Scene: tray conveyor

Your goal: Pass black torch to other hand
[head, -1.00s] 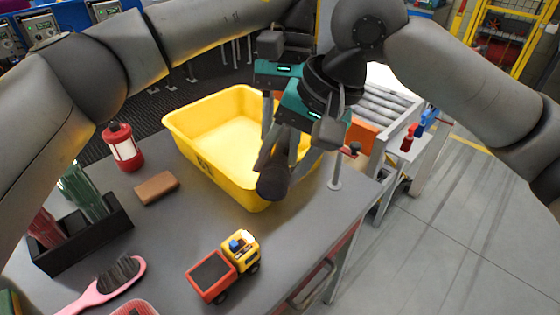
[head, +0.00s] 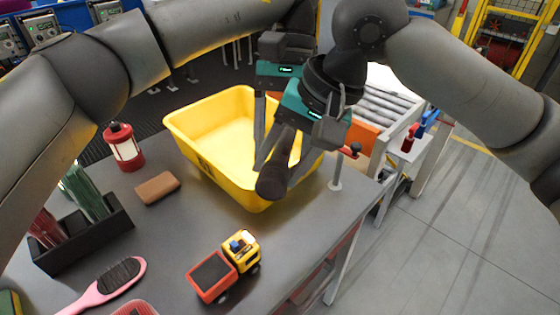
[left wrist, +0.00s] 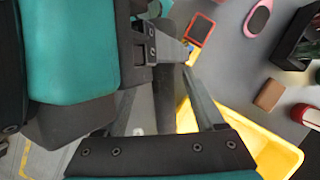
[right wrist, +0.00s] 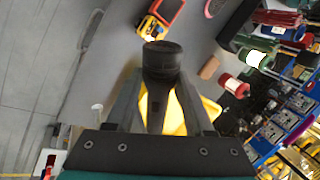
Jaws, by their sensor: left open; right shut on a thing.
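The black torch (head: 273,178) is held in the air above the front right corner of the yellow tub, its round head toward the camera. My right gripper (head: 287,160) is shut on it. In the right wrist view the torch (right wrist: 162,62) stands between the two fingers of my right gripper (right wrist: 160,95). My left gripper (head: 262,150) is open, just behind and left of the torch, its fingers pointing down. From the head I cannot tell if they touch the torch. In the left wrist view, my right gripper's teal body (left wrist: 70,50) blocks much of the left side.
The yellow tub (head: 190,130) stands below the grippers. A red lantern (head: 123,148), brown block (head: 157,188), toy truck (head: 225,268), pink brush (head: 105,285) and black holder (head: 85,240) are on the grey table. A conveyor (head: 385,105) lies beyond the tub.

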